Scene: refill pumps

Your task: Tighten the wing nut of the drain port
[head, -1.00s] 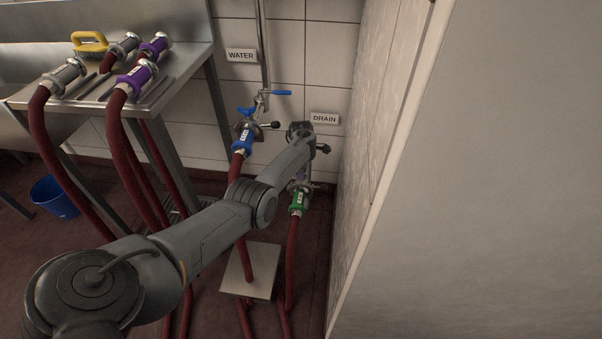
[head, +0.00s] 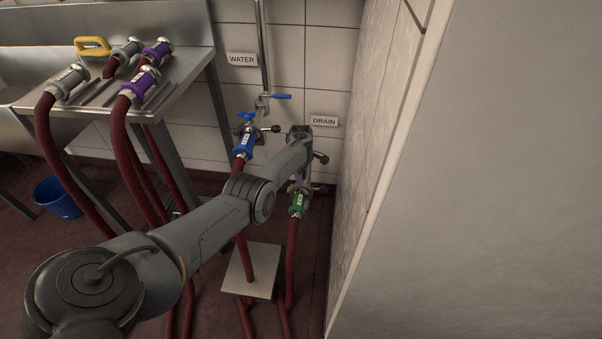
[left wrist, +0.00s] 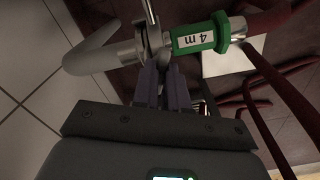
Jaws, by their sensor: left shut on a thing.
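The drain port is at the wall below the DRAIN sign (head: 323,121), mostly hidden behind my left arm in the head view. A hose with a green coupling (head: 299,203) hangs below it. In the left wrist view the green coupling (left wrist: 198,38), labelled 4 m, meets the pale metal port pipe (left wrist: 92,56) at a clamp. My left gripper (left wrist: 161,68) is shut at this clamp, its fingertips on a small metal part there, which appears to be the wing nut (left wrist: 155,42). The fingertips hide most of it. My right gripper is not in view.
A blue hose coupling (head: 242,146) hangs at the water outlet, left of the drain. A steel table (head: 190,90) holds grey and purple hose ends and a yellow brush (head: 93,46). A wall closes off the right. Hoses run down past a small pale plate (head: 251,271).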

